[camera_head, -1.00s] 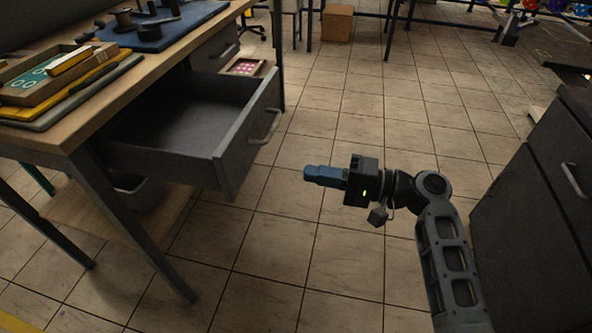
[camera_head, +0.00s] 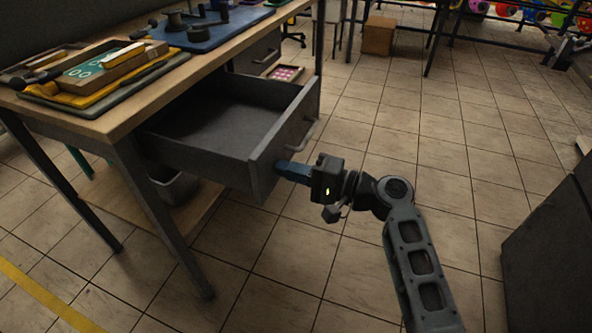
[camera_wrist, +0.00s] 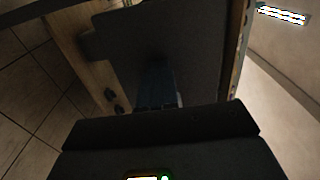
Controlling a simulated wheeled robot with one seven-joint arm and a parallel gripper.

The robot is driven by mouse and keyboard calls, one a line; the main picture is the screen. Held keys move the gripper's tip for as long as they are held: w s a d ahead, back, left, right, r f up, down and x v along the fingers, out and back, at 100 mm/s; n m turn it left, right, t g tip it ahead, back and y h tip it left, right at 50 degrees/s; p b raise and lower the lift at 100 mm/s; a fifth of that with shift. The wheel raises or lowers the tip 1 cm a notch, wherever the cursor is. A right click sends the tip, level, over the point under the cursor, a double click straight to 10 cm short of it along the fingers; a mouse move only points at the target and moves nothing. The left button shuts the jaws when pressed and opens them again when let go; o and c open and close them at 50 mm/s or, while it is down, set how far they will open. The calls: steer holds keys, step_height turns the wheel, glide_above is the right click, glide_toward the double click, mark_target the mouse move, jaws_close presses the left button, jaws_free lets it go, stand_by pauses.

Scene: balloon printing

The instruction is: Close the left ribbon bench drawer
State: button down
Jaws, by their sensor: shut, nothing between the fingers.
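The left ribbon bench drawer (camera_head: 262,160) is a dark grey, empty drawer pulled well out from under the wooden bench top (camera_head: 125,118). Its front carries a bar handle (camera_head: 303,134). My gripper (camera_head: 280,168) has blue fingers, shut and empty. The fingertips are at the drawer front, low and near its close end, below the handle; whether they touch it I cannot tell. In the wrist view my blue fingers (camera_wrist: 157,82) point at a dark panel (camera_wrist: 165,40) that fills the middle, probably the drawer front.
A second drawer (camera_head: 258,52) sits further along the bench, with a small tray of pink pieces (camera_head: 284,73) beside it. Trays and a blue mat (camera_head: 225,30) lie on the bench. A dark cabinet (camera_head: 555,240) stands at right. The tiled floor between is clear.

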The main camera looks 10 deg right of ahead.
steer(key=b+x, duration=1.4)
steer(key=x, duration=1.4)
steer(key=shift+f, duration=0.15)
steer(key=shift+w+a+b, duration=0.15)
steer(key=shift+b, duration=0.15)
steer(key=shift+a+r, duration=0.15)
steer(key=shift+r, duration=0.2)
steer(key=shift+a, duration=0.1)
